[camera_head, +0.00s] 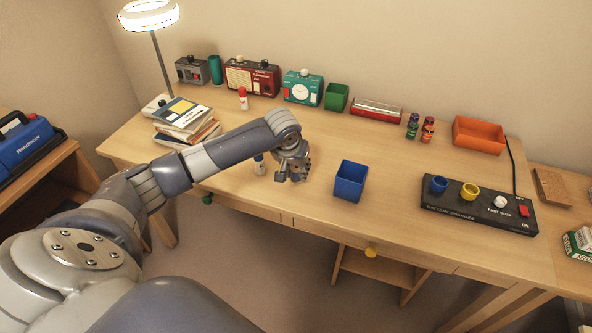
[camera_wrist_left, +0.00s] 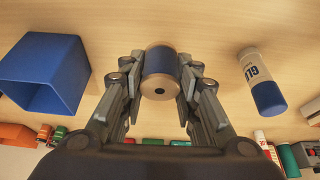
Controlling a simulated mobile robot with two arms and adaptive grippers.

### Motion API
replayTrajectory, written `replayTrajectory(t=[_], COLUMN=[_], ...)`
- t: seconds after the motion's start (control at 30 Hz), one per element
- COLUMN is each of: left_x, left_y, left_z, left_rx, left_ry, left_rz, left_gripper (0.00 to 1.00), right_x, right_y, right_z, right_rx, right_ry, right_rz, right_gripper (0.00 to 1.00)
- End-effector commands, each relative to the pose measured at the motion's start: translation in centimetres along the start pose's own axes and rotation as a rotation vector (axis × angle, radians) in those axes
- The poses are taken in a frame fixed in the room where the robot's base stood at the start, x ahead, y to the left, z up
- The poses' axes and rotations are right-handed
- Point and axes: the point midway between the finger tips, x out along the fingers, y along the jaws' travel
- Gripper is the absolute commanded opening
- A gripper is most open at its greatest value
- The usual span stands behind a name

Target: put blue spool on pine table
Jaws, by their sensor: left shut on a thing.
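The blue spool (camera_wrist_left: 160,62), a blue band between tan ends, is between the fingers of my left gripper (camera_wrist_left: 160,80) in the left wrist view. The fingers are shut on its sides. In the head view my left gripper (camera_head: 290,176) points down over the front part of a light wooden desk (camera_head: 310,200) and hides the spool. I cannot tell whether the spool touches the desktop. Lower light-wood surfaces show at the left (camera_head: 45,172) and right (camera_head: 570,220); which one is the pine table is unclear. My right gripper is not in view.
A blue bin (camera_head: 350,181) stands just right of the gripper, and a glue stick (camera_head: 259,164) just left. A battery charger (camera_head: 478,208) is farther right. Books (camera_head: 187,118) are at the left. Radios, bins and small spools line the back.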

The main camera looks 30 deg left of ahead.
Motion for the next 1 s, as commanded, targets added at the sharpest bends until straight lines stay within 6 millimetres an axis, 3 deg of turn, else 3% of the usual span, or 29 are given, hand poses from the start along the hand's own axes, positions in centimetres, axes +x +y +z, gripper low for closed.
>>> replayTrajectory(t=[0.23,0.53,0.93,0.97,1.0], left_x=[1.1,4.1,4.6,4.6,4.6], left_y=[-1.0,-1.0,-1.0,-1.0,-1.0], left_z=[-1.9,-0.6,-0.4,-0.4,-0.4], left_rx=[0.000,0.001,0.001,0.001,0.001], left_ry=[-0.001,-0.001,-0.001,-0.001,0.000], left_rz=[0.000,-0.001,0.000,0.000,0.000], left_gripper=[0.06,0.06,0.06,0.34,0.43], right_x=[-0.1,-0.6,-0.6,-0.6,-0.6], right_y=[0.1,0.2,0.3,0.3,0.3], right_z=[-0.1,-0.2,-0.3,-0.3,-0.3], right_rx=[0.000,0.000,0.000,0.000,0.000], right_ry=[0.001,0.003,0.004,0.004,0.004], right_rz=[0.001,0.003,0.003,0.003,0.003], right_gripper=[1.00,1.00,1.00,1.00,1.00])
